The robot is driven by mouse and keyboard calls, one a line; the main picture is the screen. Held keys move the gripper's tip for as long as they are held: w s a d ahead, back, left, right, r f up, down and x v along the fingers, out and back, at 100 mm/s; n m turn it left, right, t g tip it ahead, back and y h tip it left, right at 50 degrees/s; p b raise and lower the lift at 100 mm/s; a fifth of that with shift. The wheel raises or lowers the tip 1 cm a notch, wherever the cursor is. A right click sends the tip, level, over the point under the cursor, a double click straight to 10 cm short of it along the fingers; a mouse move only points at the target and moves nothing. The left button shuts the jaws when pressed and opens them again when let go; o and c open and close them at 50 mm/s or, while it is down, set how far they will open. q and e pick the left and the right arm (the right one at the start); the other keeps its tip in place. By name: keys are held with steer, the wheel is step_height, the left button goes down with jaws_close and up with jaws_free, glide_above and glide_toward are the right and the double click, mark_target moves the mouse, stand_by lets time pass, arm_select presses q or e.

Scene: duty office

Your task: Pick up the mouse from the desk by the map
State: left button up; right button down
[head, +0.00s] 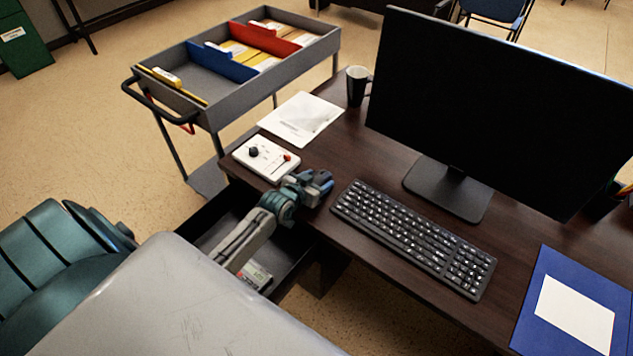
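The dark brown desk (385,150) fills the right half of the head view. My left gripper (322,181) is low over the desk's near left edge, between the white control box and the keyboard. Its fingers are small and dark here, and I cannot tell whether they are apart or closed on something. I cannot make out a mouse; the gripper covers the patch of desk beneath it. No map can be made out. My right gripper is not in view.
A keyboard (414,236) lies right of the gripper, before a monitor (500,100). A white control box (266,158), a paper (301,118) and a mug (357,86) are left and behind. An open drawer (207,226) lies under my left arm. A file cart (213,116) stands beyond.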

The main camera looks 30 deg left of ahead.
arm_select(q)
steer(key=c, duration=0.5)
